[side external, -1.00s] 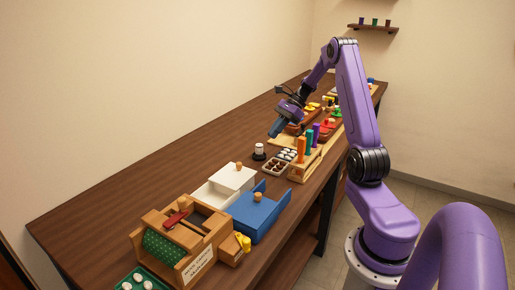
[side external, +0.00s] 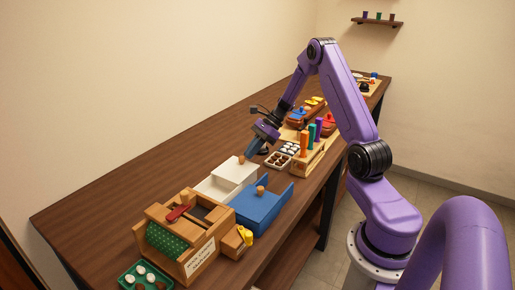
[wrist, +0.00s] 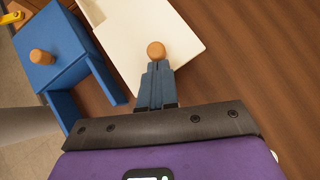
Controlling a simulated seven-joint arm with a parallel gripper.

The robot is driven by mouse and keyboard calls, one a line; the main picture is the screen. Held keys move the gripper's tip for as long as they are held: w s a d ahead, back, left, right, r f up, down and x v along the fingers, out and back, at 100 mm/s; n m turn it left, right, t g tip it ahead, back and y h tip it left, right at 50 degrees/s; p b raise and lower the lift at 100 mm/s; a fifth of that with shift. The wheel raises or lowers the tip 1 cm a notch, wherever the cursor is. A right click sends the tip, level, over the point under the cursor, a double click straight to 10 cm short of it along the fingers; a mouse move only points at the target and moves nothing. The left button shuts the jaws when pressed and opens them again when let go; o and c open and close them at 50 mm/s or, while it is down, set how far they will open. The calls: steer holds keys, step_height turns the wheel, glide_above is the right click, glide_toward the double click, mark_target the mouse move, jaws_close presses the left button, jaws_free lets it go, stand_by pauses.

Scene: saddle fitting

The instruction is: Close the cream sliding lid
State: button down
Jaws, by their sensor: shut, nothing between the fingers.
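The cream lid (side external: 237,171) with its round wooden knob (side external: 241,159) sits on the cream box (side external: 209,190), partly slid off to the far side; a strip of the box's open inside shows at the near end. The lid also shows in the wrist view (wrist: 185,40), with the knob (wrist: 156,50) near the lid's outer edge. My gripper (side external: 249,154) is shut and empty, low at the knob's far side. In the wrist view its closed blue fingertips (wrist: 157,66) lie right against the knob's outline; I cannot tell whether they touch it.
A blue box (side external: 261,208) with a wooden knob stands close beside the cream box. A wooden box with a red handle (side external: 178,213) stands at the near end. A rack with coloured pegs (side external: 309,148) is behind to the right. The wooden table is clear to the left.

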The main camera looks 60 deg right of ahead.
mark_target(232, 177)
steer(key=shift+a, duration=0.1)
steer(key=a, duration=1.1)
steer(key=shift+a, duration=0.15)
